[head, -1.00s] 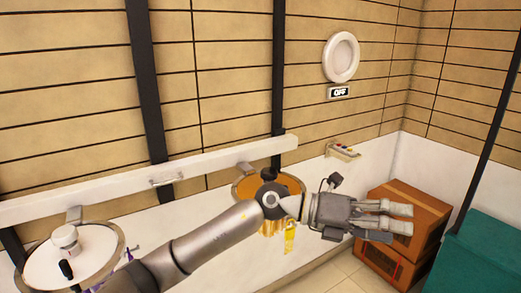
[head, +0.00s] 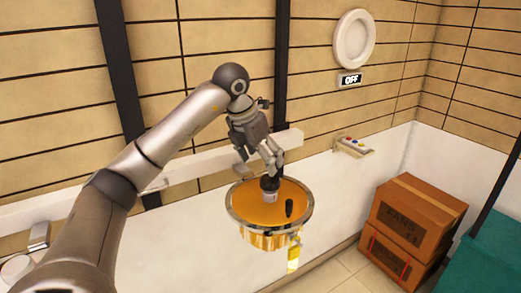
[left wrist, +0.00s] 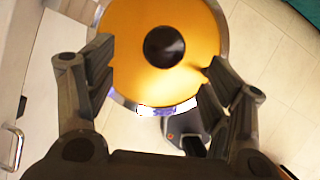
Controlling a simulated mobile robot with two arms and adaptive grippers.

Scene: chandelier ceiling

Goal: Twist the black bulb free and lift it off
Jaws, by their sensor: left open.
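The black bulb (head: 270,184) has a pale collar and stands upright on a round gold plate (head: 245,205) with a chrome rim. In the left wrist view, the bulb (left wrist: 164,47) is a dark disc on the gold plate (left wrist: 130,25). My left gripper (head: 272,163) points down just above the bulb. In the left wrist view, the open left gripper (left wrist: 160,58) has a finger on each side of the bulb, with gaps between. Whether a finger touches it in the head view is unclear. My right gripper is not in view.
A yellow tag (head: 293,255) hangs below the rim. A white rail (head: 190,165) runs along the wall behind. Cardboard boxes (head: 415,215) stand on the right.

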